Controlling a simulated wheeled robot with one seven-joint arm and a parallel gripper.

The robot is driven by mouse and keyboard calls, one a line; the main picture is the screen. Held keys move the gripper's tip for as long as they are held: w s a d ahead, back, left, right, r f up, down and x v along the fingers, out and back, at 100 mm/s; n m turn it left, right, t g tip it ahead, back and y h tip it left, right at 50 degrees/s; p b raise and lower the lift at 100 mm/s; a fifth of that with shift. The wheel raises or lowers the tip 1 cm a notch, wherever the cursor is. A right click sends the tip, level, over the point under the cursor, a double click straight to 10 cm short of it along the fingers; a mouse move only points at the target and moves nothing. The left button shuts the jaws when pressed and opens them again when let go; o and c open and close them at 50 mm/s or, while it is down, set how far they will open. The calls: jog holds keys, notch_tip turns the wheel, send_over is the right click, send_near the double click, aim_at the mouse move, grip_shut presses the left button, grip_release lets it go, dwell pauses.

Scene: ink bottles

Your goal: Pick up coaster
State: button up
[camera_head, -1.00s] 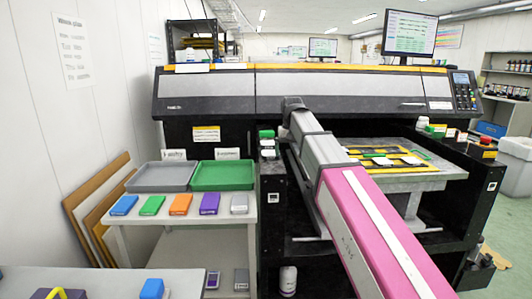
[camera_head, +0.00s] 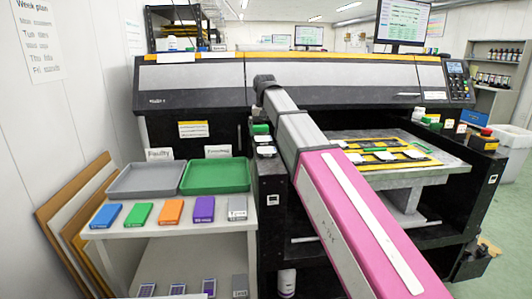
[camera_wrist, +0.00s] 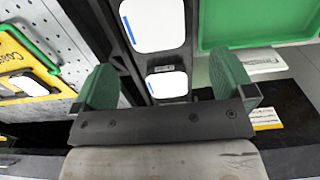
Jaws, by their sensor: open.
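A white rounded tile with a blue edge stripe (camera_wrist: 155,24), perhaps a coaster, lies on a black ledge ahead of the fingers. A smaller white tile (camera_wrist: 167,85) lies between the fingers in the picture; I cannot tell the height gap. Two white tiles (camera_head: 265,151) also show on the ledge in the head view. A yellow frame (camera_wrist: 12,48) with lettering starting "Coas" holds a white piece (camera_wrist: 30,84). In the head view my gripper is mostly hidden.
A grey tray (camera_head: 145,180) and a green tray (camera_head: 215,176) stand on a white side table, with several coloured boxes in front. The printer (camera_head: 330,80) spans the back. Its bed (camera_head: 440,172) carries yellow frames with white pieces. Boards lean at left.

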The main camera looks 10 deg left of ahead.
aim_at(266, 149)
jog(key=f, duration=0.7)
jog(key=shift+s+d+f, duration=0.1)
jog(key=shift+s+d, duration=0.05)
jog(key=shift+d, duration=0.15)
jog(key=c, duration=0.9)
